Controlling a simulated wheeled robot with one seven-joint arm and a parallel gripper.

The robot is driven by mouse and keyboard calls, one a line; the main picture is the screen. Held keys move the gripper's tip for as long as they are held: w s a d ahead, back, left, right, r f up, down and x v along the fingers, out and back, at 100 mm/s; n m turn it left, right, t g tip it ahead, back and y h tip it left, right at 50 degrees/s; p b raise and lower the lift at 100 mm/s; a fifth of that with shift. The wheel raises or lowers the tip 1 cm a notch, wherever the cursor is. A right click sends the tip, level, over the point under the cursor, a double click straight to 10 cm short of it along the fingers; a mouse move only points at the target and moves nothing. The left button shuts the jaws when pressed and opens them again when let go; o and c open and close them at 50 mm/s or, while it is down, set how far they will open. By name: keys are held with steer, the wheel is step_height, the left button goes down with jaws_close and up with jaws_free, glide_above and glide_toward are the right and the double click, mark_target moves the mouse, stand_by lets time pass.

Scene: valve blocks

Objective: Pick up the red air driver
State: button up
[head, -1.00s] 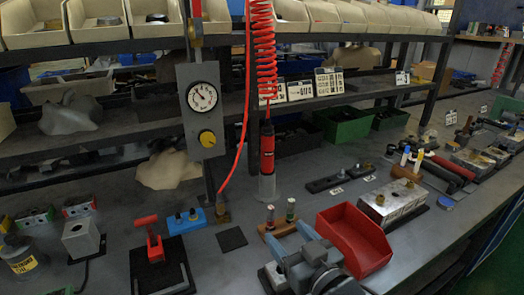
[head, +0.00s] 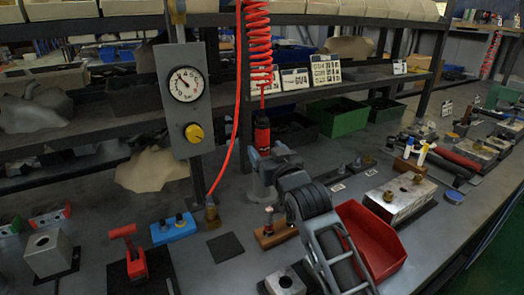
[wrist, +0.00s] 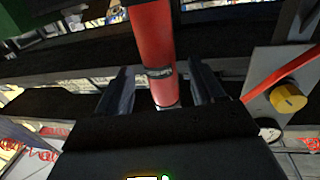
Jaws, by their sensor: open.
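The red air driver (head: 262,134) hangs upright below a red coiled hose in the head view. My arm hides its lower part there. In the wrist view the driver (wrist: 153,40) is a red cylinder with a dark band, running down between the two fingers of my gripper (wrist: 161,72). The fingers are open, one on each side, with visible gaps to the driver. In the head view my wrist is right in front of the driver, and the fingers cannot be made out.
A gauge panel (head: 185,98) with a yellow knob stands left of the driver; a thin red hose runs between them. A red bin (head: 372,240) is on the bench beside my arm. A wooden block (head: 275,236) with small fittings stands below. A shelf runs behind.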

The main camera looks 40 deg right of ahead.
mark_target(265, 147)
steer(key=shift+x, duration=1.8)
steer(key=shift+c, duration=0.5)
jaws_close()
steer(key=shift+r, duration=0.15)
